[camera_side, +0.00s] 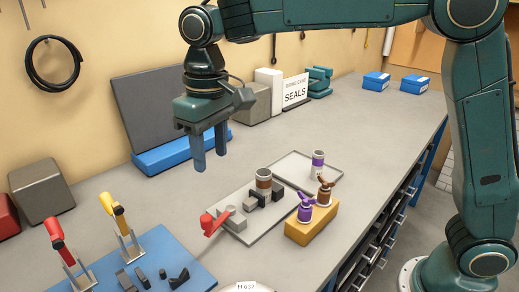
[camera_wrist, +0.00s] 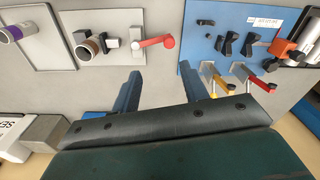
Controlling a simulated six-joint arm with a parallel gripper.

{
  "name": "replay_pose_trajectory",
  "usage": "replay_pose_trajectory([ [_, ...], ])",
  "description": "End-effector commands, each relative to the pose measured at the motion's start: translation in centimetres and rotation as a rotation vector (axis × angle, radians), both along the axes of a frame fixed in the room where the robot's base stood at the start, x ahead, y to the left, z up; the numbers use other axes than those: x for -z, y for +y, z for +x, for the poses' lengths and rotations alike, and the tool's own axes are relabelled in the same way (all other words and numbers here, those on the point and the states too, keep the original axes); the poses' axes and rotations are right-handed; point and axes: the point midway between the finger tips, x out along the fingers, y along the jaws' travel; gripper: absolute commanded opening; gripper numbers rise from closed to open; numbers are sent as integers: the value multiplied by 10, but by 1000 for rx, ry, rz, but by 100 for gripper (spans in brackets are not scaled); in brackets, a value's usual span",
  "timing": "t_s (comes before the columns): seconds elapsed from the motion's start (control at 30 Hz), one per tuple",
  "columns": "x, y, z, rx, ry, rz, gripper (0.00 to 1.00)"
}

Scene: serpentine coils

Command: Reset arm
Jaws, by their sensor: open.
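My gripper (camera_side: 209,150) hangs above the bench with its fingers pointing down, apart and empty. In the wrist view its two blue fingers (camera_wrist: 165,91) are spread, with only bare grey bench between them. It touches nothing. In the side view it is left of and behind the grey tray (camera_side: 262,229) that carries a brown-banded cylinder (camera_side: 264,181), dark and grey blocks, and a red-handled part (camera_side: 215,221).
A yellow block (camera_side: 312,228) holds purple and brown fittings. A second tray (camera_side: 291,166) carries a purple-banded cylinder (camera_side: 318,163). A blue board (camera_side: 160,264) holds red and yellow handled tools. A dark panel (camera_side: 160,105) and SEALS sign (camera_side: 295,90) stand behind.

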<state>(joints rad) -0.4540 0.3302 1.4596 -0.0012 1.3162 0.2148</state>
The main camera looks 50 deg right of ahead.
Motion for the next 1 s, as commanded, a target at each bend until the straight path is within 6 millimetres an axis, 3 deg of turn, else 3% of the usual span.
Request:
replay_pose_trajectory([
  [0.2,-22,-43,-25,36,-60,24,44],
  [0.5,-39,-99,-71,86,-151,50,44],
  [1.0,-31,-169,-162,169,-311,65,44],
])
